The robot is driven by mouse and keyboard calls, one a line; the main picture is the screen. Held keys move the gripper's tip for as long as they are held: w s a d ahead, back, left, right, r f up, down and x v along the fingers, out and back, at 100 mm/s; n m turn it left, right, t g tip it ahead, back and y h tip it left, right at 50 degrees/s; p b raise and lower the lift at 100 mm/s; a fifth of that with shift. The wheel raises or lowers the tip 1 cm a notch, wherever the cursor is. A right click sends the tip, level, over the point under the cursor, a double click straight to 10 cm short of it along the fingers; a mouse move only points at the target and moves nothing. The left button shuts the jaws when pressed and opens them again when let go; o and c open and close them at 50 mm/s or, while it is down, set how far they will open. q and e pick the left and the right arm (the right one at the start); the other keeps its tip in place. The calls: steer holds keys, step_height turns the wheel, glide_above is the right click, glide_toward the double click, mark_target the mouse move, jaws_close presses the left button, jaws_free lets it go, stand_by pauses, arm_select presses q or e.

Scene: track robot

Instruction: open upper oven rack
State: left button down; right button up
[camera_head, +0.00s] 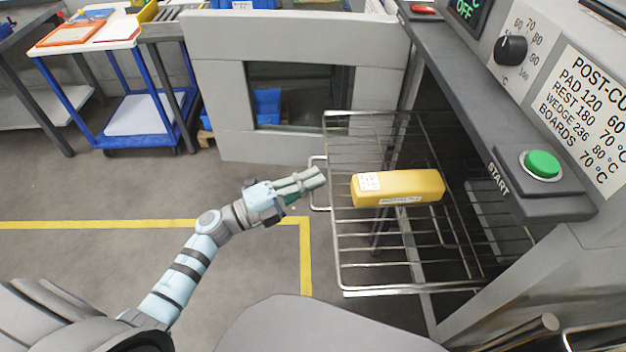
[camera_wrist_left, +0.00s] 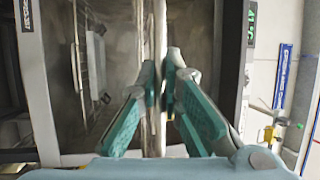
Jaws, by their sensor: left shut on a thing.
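The upper oven rack (camera_head: 372,240) is a wire shelf that sticks out of the oven to the left in the head view. A yellow block (camera_head: 415,187) with white labels lies on it. A wire handle (camera_head: 316,184) loops from the rack's front edge. My left gripper (camera_head: 322,176) is at this handle, its fingers shut on it. In the left wrist view the two green-padded fingers (camera_wrist_left: 161,85) close on a blurred pale bar. My right gripper is not in view.
The open oven door (camera_head: 215,85) stands at the back. A blue cart (camera_head: 125,105) stands back left. The floor left of the rack is clear, with yellow lines.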

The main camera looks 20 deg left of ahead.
arm_select(q)
steer(key=shift+a, duration=0.1)
steer(key=c, duration=1.7)
jaws_free()
steer(key=v, duration=1.2)
